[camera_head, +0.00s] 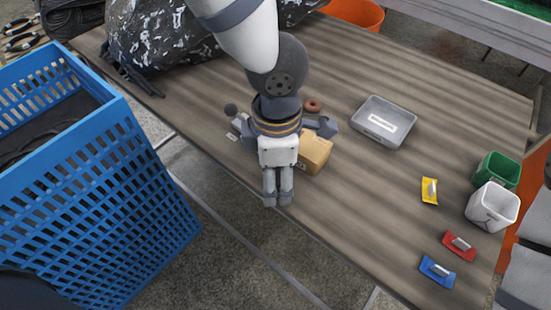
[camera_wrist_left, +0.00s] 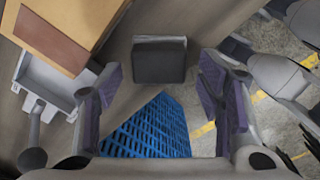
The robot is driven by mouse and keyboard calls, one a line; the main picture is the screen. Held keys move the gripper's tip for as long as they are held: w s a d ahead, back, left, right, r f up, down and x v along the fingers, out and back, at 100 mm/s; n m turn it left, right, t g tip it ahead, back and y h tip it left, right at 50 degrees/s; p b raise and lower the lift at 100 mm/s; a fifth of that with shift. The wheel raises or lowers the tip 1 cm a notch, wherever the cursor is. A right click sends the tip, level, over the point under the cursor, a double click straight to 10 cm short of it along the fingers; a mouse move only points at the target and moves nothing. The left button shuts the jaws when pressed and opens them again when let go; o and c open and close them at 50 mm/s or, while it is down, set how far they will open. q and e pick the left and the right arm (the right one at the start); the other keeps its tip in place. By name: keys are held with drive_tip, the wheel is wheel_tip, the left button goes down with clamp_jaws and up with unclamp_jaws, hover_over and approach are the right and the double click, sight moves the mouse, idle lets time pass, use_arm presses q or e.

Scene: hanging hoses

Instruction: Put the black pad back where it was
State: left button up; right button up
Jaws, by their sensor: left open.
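The black pad (camera_wrist_left: 158,62) shows in the left wrist view as a small dark block with a lighter upper edge. It lies ahead of the fingers, centred in the gap between them. I cannot tell it apart in the head view, where my gripper may hide it. My left gripper (camera_head: 278,198) is at the near left edge of the wooden table (camera_head: 350,215), pointing down the picture. In the wrist view its purple-padded fingers (camera_wrist_left: 160,90) are spread apart, one on each side of the pad's line. I see no contact with the pad. My right gripper is not in view.
A cardboard box (camera_head: 316,153) sits by a grey holder with a round knob (camera_head: 231,109), close beside my left gripper. A blue basket (camera_head: 95,190) stands left of the table. A grey tray (camera_head: 384,122), small packets and two cups lie right; the table's middle is clear.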

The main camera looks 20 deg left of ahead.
use_arm(q)
wheel_tip(320, 180, up, 12)
drive_tip(key=p, duration=0.1)
drive_tip(key=shift+f+p, duration=0.25)
drive_tip(key=shift+p, duration=0.05)
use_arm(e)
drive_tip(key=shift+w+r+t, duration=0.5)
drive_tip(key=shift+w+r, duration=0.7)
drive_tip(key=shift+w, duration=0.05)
